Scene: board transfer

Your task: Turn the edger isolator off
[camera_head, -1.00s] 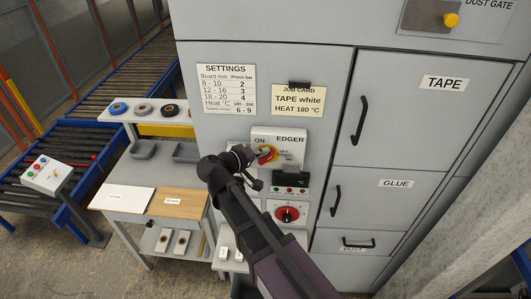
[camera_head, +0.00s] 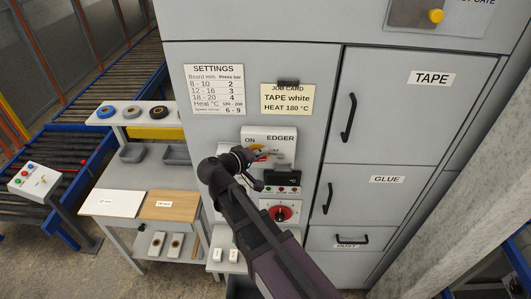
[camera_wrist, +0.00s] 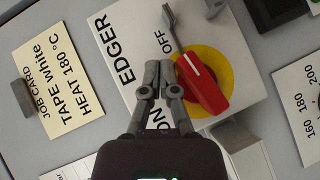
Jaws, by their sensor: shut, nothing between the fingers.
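The edger isolator is a red handle (camera_wrist: 205,85) with a white line on a yellow disc (camera_wrist: 224,72). It sits on a white plate marked EDGER, ON and OFF (camera_wrist: 120,20), which also shows in the head view (camera_head: 283,133). In the wrist view, the handle's white-lined end points roughly toward OFF. My gripper (camera_wrist: 158,68) is shut and empty, its fingertips over the plate between ON and OFF, close beside the handle; I cannot tell whether they touch. In the head view my gripper (camera_head: 260,154) hides most of the handle. A grey bar (camera_wrist: 172,28) lies near OFF.
Below the isolator are a black display (camera_head: 282,177) and a red dial (camera_head: 281,213). The job card (camera_head: 287,99) is above. Cabinet doors with black handles (camera_head: 348,118) are right; a work table (camera_head: 137,226) stands left.

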